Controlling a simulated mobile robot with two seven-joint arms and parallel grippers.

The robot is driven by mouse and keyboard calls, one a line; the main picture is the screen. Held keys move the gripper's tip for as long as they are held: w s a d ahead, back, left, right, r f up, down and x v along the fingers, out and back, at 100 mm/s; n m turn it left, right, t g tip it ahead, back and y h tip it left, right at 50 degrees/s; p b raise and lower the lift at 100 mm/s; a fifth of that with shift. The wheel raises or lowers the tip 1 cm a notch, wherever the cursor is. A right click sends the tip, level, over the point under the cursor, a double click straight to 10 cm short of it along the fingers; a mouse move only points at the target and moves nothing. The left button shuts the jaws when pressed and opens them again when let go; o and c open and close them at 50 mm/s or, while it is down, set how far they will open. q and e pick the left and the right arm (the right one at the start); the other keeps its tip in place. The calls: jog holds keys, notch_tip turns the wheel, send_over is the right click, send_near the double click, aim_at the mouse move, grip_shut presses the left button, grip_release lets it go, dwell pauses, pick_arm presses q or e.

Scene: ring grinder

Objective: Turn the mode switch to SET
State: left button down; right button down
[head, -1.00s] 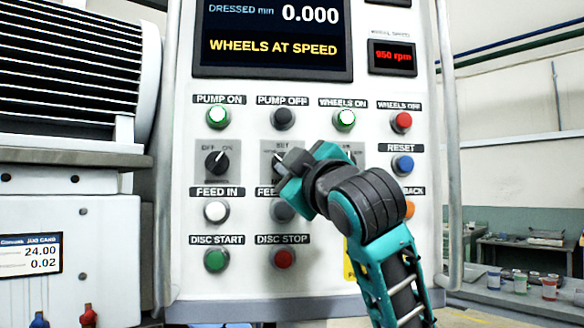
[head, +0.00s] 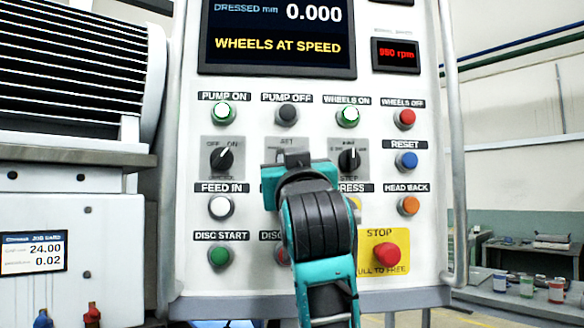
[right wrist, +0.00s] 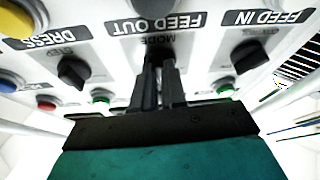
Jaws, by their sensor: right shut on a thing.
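The mode switch plate (head: 287,143) is in the middle column of the panel in the head view, with the top of its SET label showing. My right gripper (head: 290,160) covers the knob there. In the right wrist view, the two dark fingers of my right gripper (right wrist: 160,70) are shut on the mode switch knob, just by the upside-down MODE label (right wrist: 158,40). The knob is mostly hidden between the fingers, so its pointing direction cannot be read. My left gripper is not in view.
An OFF/ON selector (head: 222,158) is left of the mode switch and a dress selector (head: 349,159) right of it. Several push buttons surround them, including a red STOP button (head: 387,255). The screen (head: 278,38) reads WHEELS AT SPEED.

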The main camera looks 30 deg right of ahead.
jog(key=shift+r+m+h, duration=0.15)
jog(key=shift+m+h, duration=0.45)
jog(key=shift+m, duration=0.4)
jog(key=c, duration=1.3)
grip_release()
jog(key=shift+o, duration=0.6)
jog(key=shift+w+g, duration=0.1)
jog(key=shift+g, duration=0.2)
jog(key=shift+a, duration=0.1)
jog(key=b+v, duration=0.2)
jog(key=v, duration=1.1)
jog(key=shift+w, duration=0.1)
